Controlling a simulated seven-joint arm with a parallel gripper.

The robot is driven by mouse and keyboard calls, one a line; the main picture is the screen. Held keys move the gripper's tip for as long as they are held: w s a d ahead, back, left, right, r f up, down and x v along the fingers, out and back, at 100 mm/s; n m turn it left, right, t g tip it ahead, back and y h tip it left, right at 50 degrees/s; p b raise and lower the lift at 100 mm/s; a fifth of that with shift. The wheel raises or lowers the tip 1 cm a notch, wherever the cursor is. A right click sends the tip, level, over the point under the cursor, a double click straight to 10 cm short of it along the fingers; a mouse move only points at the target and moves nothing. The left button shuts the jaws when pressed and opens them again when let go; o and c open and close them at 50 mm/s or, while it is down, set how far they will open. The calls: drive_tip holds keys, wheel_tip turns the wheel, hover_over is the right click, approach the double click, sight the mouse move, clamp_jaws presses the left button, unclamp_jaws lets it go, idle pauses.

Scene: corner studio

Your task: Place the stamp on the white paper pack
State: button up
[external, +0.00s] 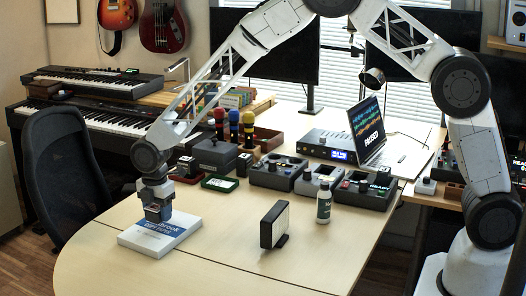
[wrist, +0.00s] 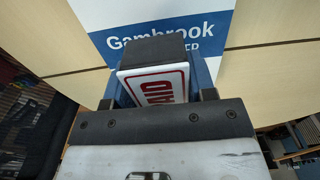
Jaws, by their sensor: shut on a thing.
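The white paper pack (external: 140,240) with a blue printed label lies flat on the table at the front left. In the wrist view the pack (wrist: 112,18) shows behind the stamp, with the word "Gambrook" on it. My gripper (external: 157,212) points down over the far left part of the pack. In the wrist view my gripper (wrist: 160,88) is shut on the stamp (wrist: 150,78), a dark block with a white label and red letters ending in "AID". I cannot tell whether the stamp's underside touches the pack.
A black-and-white upright block (external: 274,225) and a small bottle (external: 324,206) stand right of the pack. Behind are a green-edged pad (external: 219,183), dark consoles (external: 278,172) and a laptop (external: 366,125). The table's front is clear. A black chair (external: 62,150) stands at left.

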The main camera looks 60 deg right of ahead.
drive_tip(key=shift+f, duration=1.15)
drive_tip(key=shift+f, duration=0.1)
drive_tip(key=o, duration=0.9)
wheel_tip(320, 180, up, 12)
drive_tip(key=shift+r, duration=0.15)
idle(0.4)
